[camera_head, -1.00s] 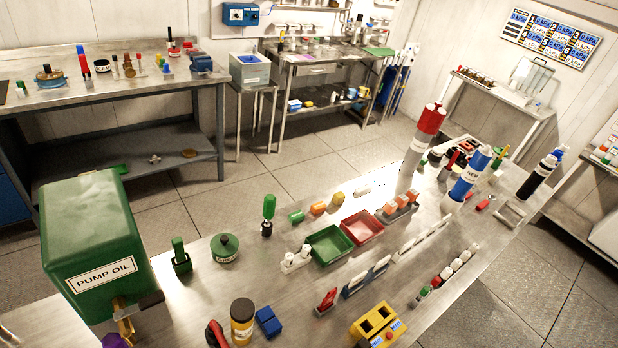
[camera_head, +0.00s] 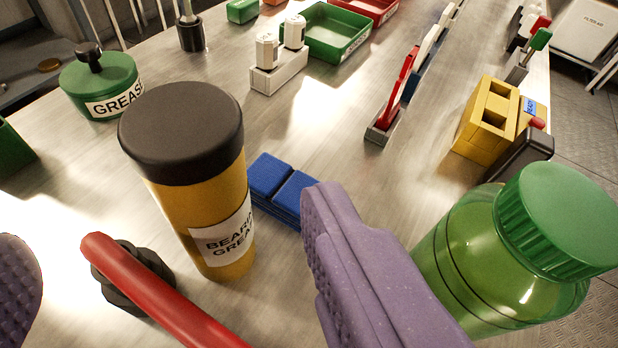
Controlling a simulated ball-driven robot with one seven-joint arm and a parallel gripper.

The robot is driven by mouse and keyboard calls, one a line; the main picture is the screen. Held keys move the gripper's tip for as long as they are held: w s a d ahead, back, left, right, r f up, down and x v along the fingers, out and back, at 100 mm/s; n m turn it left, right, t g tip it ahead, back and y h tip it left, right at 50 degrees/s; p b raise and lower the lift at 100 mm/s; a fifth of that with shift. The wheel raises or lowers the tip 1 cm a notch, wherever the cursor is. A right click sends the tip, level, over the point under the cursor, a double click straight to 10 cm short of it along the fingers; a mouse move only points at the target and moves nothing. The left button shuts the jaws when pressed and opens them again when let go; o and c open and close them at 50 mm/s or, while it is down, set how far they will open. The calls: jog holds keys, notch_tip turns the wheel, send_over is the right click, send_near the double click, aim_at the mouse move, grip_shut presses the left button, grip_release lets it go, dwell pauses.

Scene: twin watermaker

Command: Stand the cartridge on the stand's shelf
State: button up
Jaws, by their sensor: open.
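The cartridge, as far as I can tell, is the amber cylinder (camera_head: 190,215) with a wide dark cap and a partly visible "GREASE" label. It stands upright on the metal bench at left of centre. My gripper (camera_head: 170,220) is open, its two purple fingers spread wide at the left edge and lower middle of the picture. The cartridge shows between them, and nothing is held. I see a clear gap to the left finger; whether the right finger is level with the cartridge I cannot tell. I cannot identify the stand's shelf in this view.
A red handle (camera_head: 150,285) on a black base lies close in front of the cartridge. Blue blocks (camera_head: 285,188) sit just right of it. A green bottle (camera_head: 490,250) is close by my right finger. A green grease pot (camera_head: 100,85) and yellow block (camera_head: 487,120) stand beyond.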

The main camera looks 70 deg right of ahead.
aim_at(183, 174)
jog(key=shift+w+f, duration=0.2)
jog(key=shift+w, duration=0.1)
jog(key=shift+b+x, duration=0.65)
jog(key=shift+x, duration=0.45)
jog(key=b+x, duration=0.2)
jog(key=x, duration=0.3)
jog(key=shift+s+d+f+b, duration=0.1)
jog(key=shift+d+b, duration=0.1)
jog(key=shift+b, duration=0.15)
grip_shut()
